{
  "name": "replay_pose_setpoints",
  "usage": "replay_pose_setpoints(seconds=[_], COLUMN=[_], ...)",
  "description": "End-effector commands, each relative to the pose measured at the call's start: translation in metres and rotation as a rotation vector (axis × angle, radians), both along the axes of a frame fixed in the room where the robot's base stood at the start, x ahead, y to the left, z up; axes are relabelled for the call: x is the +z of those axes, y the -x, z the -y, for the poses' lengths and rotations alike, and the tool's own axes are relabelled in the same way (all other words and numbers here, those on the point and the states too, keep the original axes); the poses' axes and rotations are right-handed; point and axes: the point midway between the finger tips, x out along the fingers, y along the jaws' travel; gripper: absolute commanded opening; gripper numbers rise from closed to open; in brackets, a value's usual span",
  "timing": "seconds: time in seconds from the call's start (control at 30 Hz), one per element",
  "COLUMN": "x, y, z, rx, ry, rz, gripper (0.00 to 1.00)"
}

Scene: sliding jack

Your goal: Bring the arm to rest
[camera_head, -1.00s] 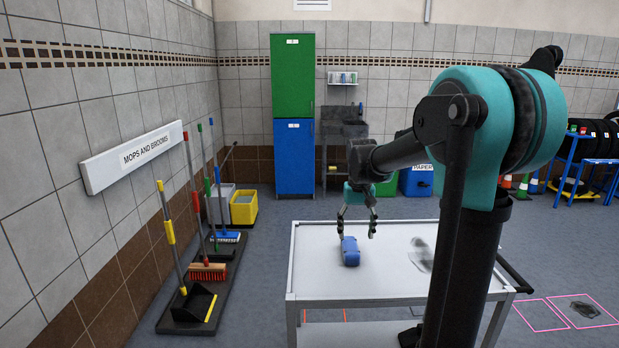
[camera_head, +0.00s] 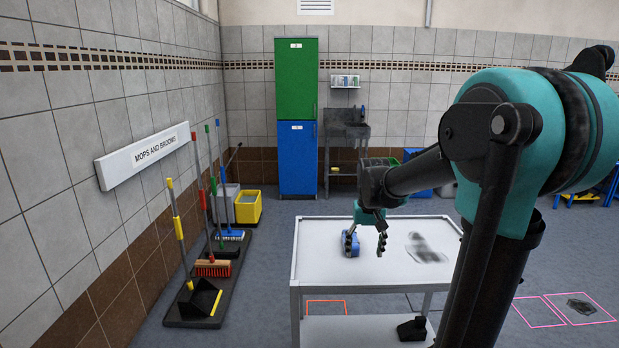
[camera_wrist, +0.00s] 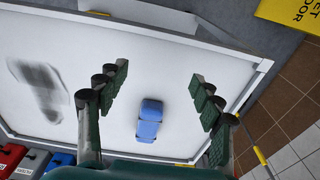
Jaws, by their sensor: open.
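My gripper (camera_head: 367,242) is above the white table top (camera_head: 313,262), with its fingers spread and nothing between them. In the wrist view my gripper's two green-and-black fingers (camera_wrist: 160,95) stand wide apart. A blue block-like object (camera_head: 350,244) lies on the table, partly hidden behind my gripper in the head view. In the wrist view the blue object (camera_wrist: 149,120) lies on the table below, between the fingers as seen from above, and apart from them. My arm reaches in from the right.
A dark smudge (camera_head: 426,249) marks the table's right part. A black object (camera_head: 411,329) sits on the lower shelf. Brooms and a dustpan (camera_head: 199,299) stand along the left wall. A yellow sign (camera_wrist: 290,14) shows in the wrist view. Floor left of the table is clear.

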Motion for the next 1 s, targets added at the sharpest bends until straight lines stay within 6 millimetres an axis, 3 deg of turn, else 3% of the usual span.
replay_pose_setpoints(seconds=[0.27, 0.5, 0.6, 0.73, 1.0], x=[-0.036, -0.089, -0.105, -0.115, -0.117], y=[0.058, 0.139, 0.162, 0.177, 0.179], z=[0.012, 0.025, 0.028, 0.029, 0.029], rx=[-0.001, -0.003, -0.003, -0.003, -0.003], ry=[-0.004, -0.002, 0.000, 0.002, 0.002], rz=[0.094, 0.225, 0.263, 0.290, 0.296], gripper=[0.66, 0.66, 0.66, 0.66, 0.66])
